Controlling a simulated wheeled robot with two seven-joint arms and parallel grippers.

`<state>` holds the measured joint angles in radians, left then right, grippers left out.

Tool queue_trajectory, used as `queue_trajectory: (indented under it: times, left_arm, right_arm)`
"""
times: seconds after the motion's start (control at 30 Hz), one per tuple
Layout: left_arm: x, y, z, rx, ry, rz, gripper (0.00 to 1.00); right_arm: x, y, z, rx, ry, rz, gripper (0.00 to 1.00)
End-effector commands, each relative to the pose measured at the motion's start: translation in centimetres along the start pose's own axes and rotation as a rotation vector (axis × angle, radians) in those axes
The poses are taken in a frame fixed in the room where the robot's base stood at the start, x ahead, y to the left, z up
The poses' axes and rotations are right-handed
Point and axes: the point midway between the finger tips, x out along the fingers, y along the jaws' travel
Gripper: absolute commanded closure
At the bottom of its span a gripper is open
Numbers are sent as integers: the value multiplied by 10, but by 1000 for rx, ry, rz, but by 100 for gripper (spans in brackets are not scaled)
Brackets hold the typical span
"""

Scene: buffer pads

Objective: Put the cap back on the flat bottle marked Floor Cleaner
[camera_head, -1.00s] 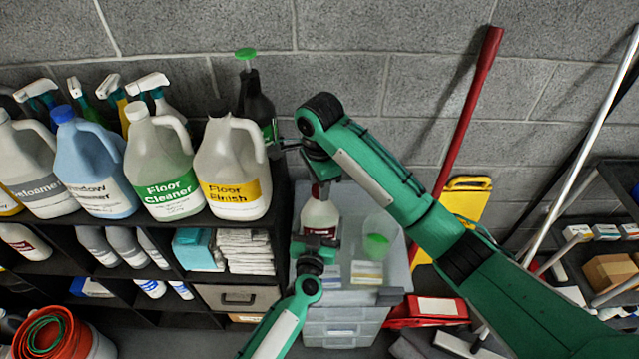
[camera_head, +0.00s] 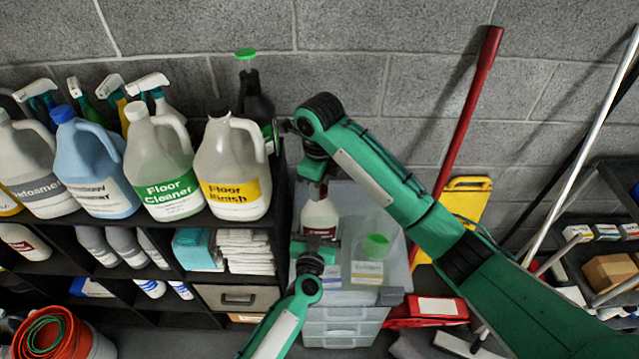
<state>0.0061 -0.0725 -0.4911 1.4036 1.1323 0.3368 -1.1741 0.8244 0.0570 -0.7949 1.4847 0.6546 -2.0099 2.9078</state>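A large pale jug marked Floor Cleaner (camera_head: 163,170) stands on top of the black shelf, with a green label and a whitish top; I cannot tell whether that top is a cap. It is the only thing I can read as Floor Cleaner. No loose cap can be made out for certain. My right gripper (camera_head: 281,127) is right of the Floor Finish jug, by the dark bottle; its fingers are small and unclear. My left gripper (camera_head: 313,246) is low, in front of a white bottle with a red label (camera_head: 320,214); its fingertips are unclear.
The Floor Finish jug (camera_head: 232,165) and a dark bottle with a green top (camera_head: 255,98) stand close to my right gripper. Grey drawers (camera_head: 345,315) hold a clear container with something green (camera_head: 376,246). A red pole (camera_head: 470,110) leans on the wall at right.

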Motion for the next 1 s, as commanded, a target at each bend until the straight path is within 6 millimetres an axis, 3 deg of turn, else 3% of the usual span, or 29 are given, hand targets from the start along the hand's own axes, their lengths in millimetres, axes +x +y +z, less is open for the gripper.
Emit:
queue_trajectory:
  times: [0.03,0.1,0.53,1.0]
  left_arm:
    - [-1,0,2,0,-4,0,75]
    - [-1,0,2,0,-4,0,75]
    - [-1,0,2,0,-4,1,75]
    - [-1,0,2,0,-4,1,75]
  right_arm:
    - [-1,-1,0,1,-1,-2,57]
    - [-1,-1,0,1,-1,-2,45]
    - [-2,0,1,-80,-2,-4,49]
    - [-21,0,9,-840,-11,-29,49]
